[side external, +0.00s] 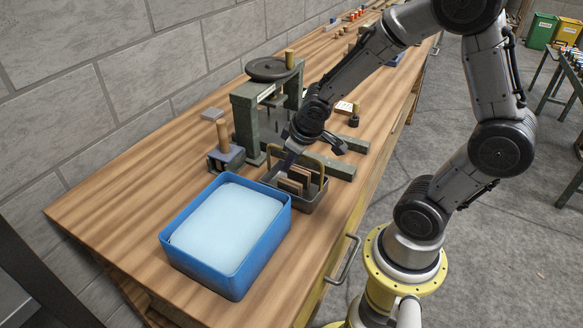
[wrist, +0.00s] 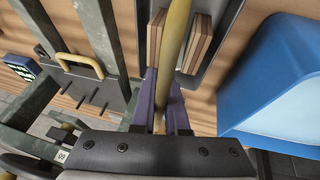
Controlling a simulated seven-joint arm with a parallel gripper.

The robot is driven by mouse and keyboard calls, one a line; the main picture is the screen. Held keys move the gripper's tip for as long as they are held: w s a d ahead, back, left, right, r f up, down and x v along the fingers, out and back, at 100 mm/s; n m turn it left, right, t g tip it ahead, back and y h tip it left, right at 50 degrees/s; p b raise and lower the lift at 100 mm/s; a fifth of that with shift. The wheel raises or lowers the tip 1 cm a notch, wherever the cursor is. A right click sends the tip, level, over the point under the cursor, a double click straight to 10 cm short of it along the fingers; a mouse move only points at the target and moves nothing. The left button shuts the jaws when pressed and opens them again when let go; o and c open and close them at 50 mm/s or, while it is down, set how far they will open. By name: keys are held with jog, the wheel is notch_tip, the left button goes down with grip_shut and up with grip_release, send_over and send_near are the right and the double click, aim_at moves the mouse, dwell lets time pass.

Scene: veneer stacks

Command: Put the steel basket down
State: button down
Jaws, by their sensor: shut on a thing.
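The steel basket (side external: 316,194) is a grey, shallow open box with a yellow handle across its top. It is at or just above the wooden bench, beside the blue tub; I cannot tell whether its base touches the bench. Several brown veneer stacks (side external: 296,181) stand in it. My gripper (side external: 288,163) is above the basket and shut on its handle. In the wrist view, my purple fingers (wrist: 166,103) close around the yellow handle (wrist: 174,42), with the basket's grey wall (wrist: 224,38) and veneer stacks around it.
A blue tub (side external: 245,265) with pale blue contents stands in front of the basket. A green press (side external: 246,118) with a dark wheel stands behind, its rails reaching right. A block with a wooden handle (side external: 225,155) is at the left. Bare bench (side external: 120,190) lies left of the tub.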

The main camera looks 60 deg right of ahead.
jog(key=shift+r, duration=0.45)
jog(key=v, duration=0.6)
jog(key=s+v, duration=0.1)
jog(key=v, duration=0.3)
jog(key=shift+d+f, duration=0.2)
jog(key=shift+d, duration=0.15)
jog(key=s+a+r, duration=0.2)
jog(key=s+r, duration=0.1)
jog(key=s, duration=0.5)
jog(key=shift+s+a+r, duration=0.2)
jog(key=shift+s+r, duration=0.2)
